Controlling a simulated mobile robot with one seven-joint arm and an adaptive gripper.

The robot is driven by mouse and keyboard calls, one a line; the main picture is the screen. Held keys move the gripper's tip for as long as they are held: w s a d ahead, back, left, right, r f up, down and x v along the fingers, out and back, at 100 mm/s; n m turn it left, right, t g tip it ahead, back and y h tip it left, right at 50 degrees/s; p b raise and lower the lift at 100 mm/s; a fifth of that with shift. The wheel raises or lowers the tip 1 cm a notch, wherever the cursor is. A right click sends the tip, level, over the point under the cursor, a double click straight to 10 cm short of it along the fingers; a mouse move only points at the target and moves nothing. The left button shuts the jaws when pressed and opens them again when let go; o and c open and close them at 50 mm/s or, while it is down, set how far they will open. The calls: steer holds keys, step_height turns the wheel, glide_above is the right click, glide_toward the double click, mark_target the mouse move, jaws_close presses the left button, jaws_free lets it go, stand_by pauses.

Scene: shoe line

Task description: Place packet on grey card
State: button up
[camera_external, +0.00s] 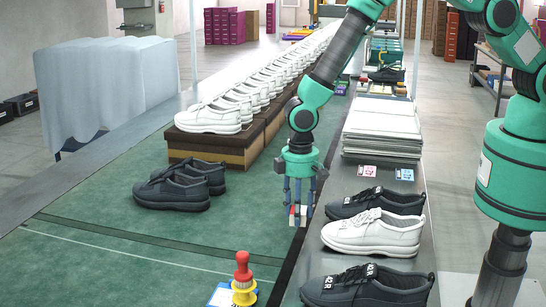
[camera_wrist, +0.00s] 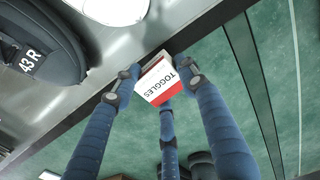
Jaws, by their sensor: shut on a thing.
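My gripper (camera_external: 300,205) has blue fingers and points down above the dark strip between the green mat and the grey bench. It is shut on a small white and red packet (camera_external: 295,216), apparently held above the surface. In the wrist view the packet (camera_wrist: 166,83) reads TOGGLES and sits between the blue fingertips. I cannot make out a plainly grey card. A pink-marked card (camera_external: 368,171) and a blue-marked card (camera_external: 404,174) lie in front of the white stack. A white and blue card (camera_external: 221,295) lies partly under a red and yellow object (camera_external: 243,280).
Dark shoes (camera_external: 180,186) stand on the green mat (camera_external: 110,235) at left. A white shoe (camera_external: 375,233) and dark shoes (camera_external: 368,288) stand on the bench at right. Several white shoes (camera_external: 208,117) line the boxes behind.

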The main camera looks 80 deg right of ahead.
steer(key=shift+d, duration=0.1)
steer(key=w+d, duration=0.3)
steer(key=d, duration=0.1)
steer(key=w+d, duration=0.3)
steer(key=d, duration=0.2)
steer(key=w+d+r, duration=0.1)
steer(key=w+d, duration=0.2)
steer(key=d, duration=0.2)
steer(key=shift+w+d, duration=0.1)
steer(key=w+d, duration=0.3)
steer(key=d, duration=0.6)
steer(key=w+d+r, duration=0.1)
steer(key=w+d, duration=0.2)
steer(key=d, duration=0.7)
steer(key=shift+r+m+b, duration=0.25)
steer(key=shift+m+b, duration=0.15)
steer(key=shift+b, duration=0.05)
steer(key=s+d+r, duration=0.1)
steer(key=d+r, duration=0.1)
steer(key=d, duration=1.7)
steer(key=s+d+r, duration=0.1)
steer(key=s+d, duration=0.1)
steer(key=d, duration=1.8)
steer(key=shift+s+r+m+b, duration=0.15)
steer(key=shift+r+m+b, duration=0.15)
steer(key=shift+r+b, duration=0.1)
steer(key=shift+f, duration=3.15)
